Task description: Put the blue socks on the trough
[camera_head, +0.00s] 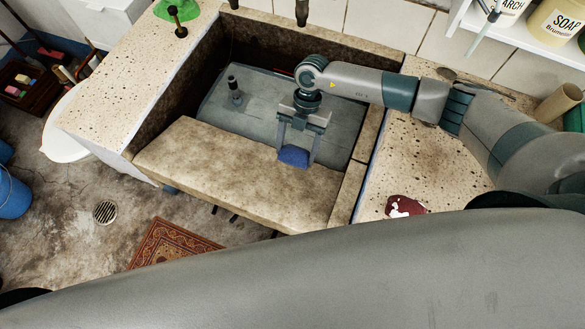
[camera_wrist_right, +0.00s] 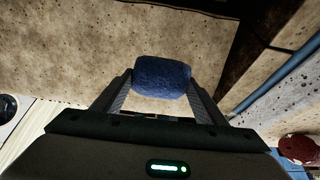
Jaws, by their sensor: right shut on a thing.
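The blue socks (camera_head: 293,156) are a rolled blue bundle between the fingers of my right gripper (camera_head: 296,150). In the right wrist view the socks (camera_wrist_right: 162,77) sit between the two fingertips (camera_wrist_right: 162,85), and the gripper is shut on them. The stone trough (camera_head: 230,165) has a wide, speckled front ledge, and the socks show over the inner edge of this ledge. I cannot tell whether they touch the stone. The ledge also fills much of the right wrist view (camera_wrist_right: 70,50). My left gripper is not in view.
The trough basin holds greyish water (camera_head: 250,105) with a dark upright fitting (camera_head: 234,86). A red and white object (camera_head: 405,206) lies on the right counter (camera_head: 420,165). A green cloth (camera_head: 178,9) lies at the back left. The front ledge is otherwise clear.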

